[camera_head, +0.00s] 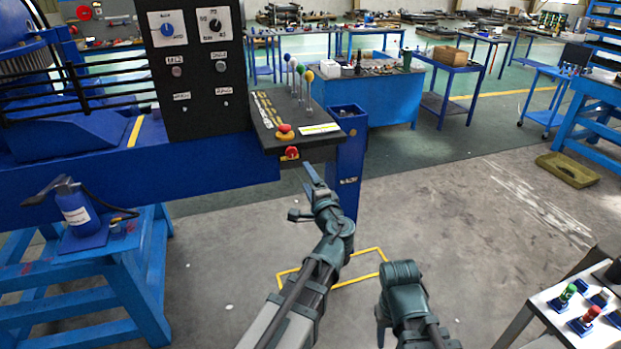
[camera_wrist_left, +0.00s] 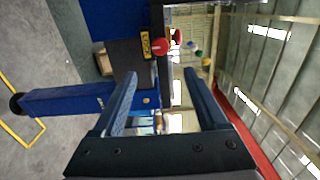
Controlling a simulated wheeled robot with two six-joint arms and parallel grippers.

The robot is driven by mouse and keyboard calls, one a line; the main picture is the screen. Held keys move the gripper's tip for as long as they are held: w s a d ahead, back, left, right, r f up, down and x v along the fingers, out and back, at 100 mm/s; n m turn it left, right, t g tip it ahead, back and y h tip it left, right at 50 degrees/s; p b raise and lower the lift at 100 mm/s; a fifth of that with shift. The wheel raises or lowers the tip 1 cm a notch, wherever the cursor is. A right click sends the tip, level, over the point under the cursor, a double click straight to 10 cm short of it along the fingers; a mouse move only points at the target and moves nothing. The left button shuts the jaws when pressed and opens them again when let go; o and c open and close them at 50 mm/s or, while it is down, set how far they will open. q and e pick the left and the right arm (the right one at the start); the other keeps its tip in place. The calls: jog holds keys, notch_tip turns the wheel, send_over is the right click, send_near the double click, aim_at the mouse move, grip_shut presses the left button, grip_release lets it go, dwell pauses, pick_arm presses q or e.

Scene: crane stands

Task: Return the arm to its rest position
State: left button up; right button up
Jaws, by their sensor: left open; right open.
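My left gripper (camera_head: 303,188) is in front of the blue control console, just below its sloped panel (camera_head: 262,112). It is open and empty. In the left wrist view its two fingers (camera_wrist_left: 160,80) stand apart, with a clear gap between them. A red button (camera_head: 292,153) on the console's front edge is a little above the gripper; it also shows in the left wrist view (camera_wrist_left: 158,46), beyond the fingers. My right arm (camera_head: 404,290) is low in the head view, bent, near the bottom edge. Its jaws cannot be made out there.
A red knob on a yellow base (camera_head: 285,132) and several coloured levers (camera_head: 300,80) stand on the panel. A blue post (camera_head: 347,165) is right behind my left gripper. A white-topped table (camera_head: 580,318) is at lower right. The floor between is clear.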

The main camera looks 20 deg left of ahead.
pick_arm(q)
jog(key=s+d+f+n+g+h, duration=0.35)
jog(key=s+f+n+g, duration=0.45)
jog(key=s+f, duration=0.55)
jog(key=s+d+f+g+h, duration=0.5)
jog(key=s+d+f+g, duration=0.2)
jog(key=s+d, duration=0.5)
jog(key=shift+s+d+f+m+h, duration=0.25)
jog(key=shift+s+f+m+h, duration=0.15)
jog(key=shift+f, duration=0.25)
